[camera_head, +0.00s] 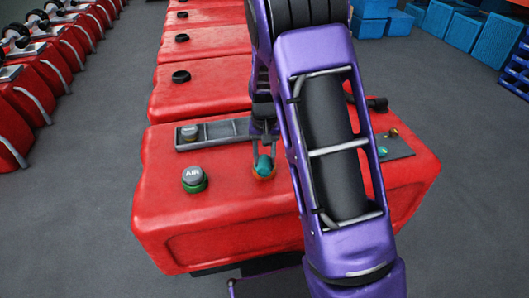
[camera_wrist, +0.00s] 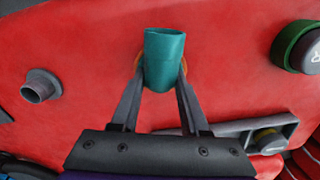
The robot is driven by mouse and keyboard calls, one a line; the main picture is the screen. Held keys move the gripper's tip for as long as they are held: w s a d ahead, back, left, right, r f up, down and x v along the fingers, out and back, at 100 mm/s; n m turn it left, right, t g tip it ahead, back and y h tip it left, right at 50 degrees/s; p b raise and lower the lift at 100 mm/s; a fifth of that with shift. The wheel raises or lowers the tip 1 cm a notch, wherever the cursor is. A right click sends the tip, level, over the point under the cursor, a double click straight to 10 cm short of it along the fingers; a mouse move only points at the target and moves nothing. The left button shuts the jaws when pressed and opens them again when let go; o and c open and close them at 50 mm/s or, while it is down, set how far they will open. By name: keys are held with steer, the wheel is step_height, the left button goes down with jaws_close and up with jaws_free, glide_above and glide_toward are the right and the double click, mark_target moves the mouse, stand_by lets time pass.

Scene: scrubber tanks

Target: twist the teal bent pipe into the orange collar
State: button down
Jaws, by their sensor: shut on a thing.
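The teal bent pipe (camera_head: 264,164) stands at the orange collar (camera_head: 264,175) on top of the nearest red tank (camera_head: 230,213). In the wrist view the teal pipe (camera_wrist: 163,62) shows its open end toward the camera. Slivers of the orange collar (camera_wrist: 185,67) show behind it on both sides. My gripper (camera_head: 263,150) is shut on the teal pipe, and in the wrist view the two fingers of my gripper (camera_wrist: 160,80) flank it. The pipe's lower end is hidden, so I cannot tell how deep it sits in the collar.
A dark AIR cap on a green collar (camera_head: 194,180) stands to the left. A grey tray (camera_head: 222,131) holding a round cap lies behind it. A dark plate (camera_head: 397,145) with small parts lies right of my arm. A grey pipe stub (camera_wrist: 41,87) shows in the wrist view.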

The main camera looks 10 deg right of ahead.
steer(key=shift+s+f, duration=0.25)
steer(key=shift+c, duration=1.6)
jaws_free()
steer(key=shift+d+r, duration=0.1)
steer(key=o, duration=0.3)
steer(key=shift+w, duration=0.15)
steer(key=shift+w+r, duration=0.1)
steer(key=shift+r, duration=0.1)
steer(key=shift+r, duration=0.15)
steer(key=shift+r+p, duration=2.65)
steer(key=shift+r, duration=0.7)
